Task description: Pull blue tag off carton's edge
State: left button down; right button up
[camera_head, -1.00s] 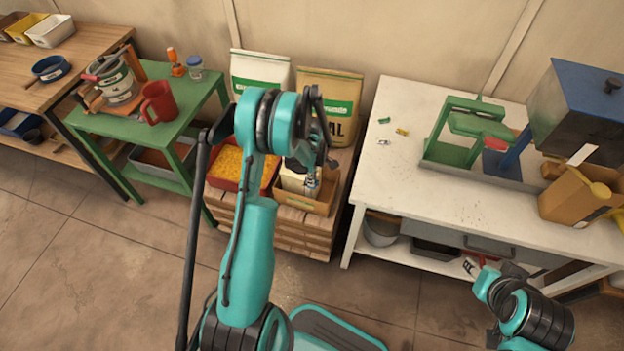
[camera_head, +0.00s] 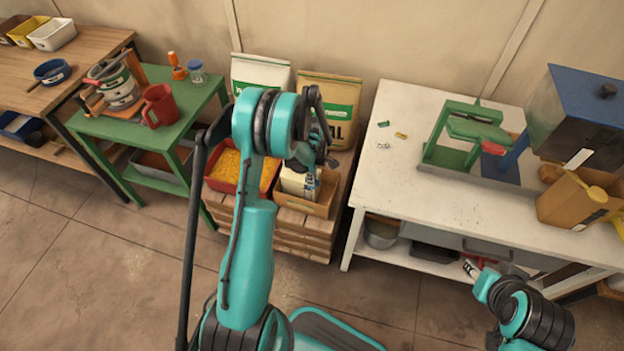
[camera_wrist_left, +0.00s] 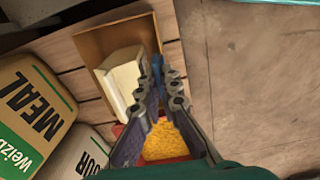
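The open cardboard carton (camera_head: 318,208) stands on the wooden pallet, with a pale cream block or packet (camera_head: 297,182) inside. In the left wrist view the carton (camera_wrist_left: 92,46) is beyond my fingers. The blue tag (camera_wrist_left: 172,74) shows as a small blue patch at the carton's edge, partly hidden by the fingertips. My left gripper (camera_wrist_left: 161,72) is at that edge, its fingertips close together around or beside the tag. I cannot tell whether they grip it. My right gripper (camera_head: 482,277) is low by the white table's front, away from the carton; its finger state is unclear.
A red bin of yellow grain (camera_head: 222,172) stands left of the carton. A white sack (camera_head: 260,72) and a brown meal sack (camera_head: 330,95) stand behind. The white table (camera_head: 390,215) is close on the right, the green table (camera_head: 190,108) on the left.

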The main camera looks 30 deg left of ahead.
pick_arm(q)
jog(key=shift+r+p, duration=0.45)
jog(key=shift+r, duration=0.45)
jog(key=shift+r+p, duration=1.75)
jog(key=shift+r, duration=1.45)
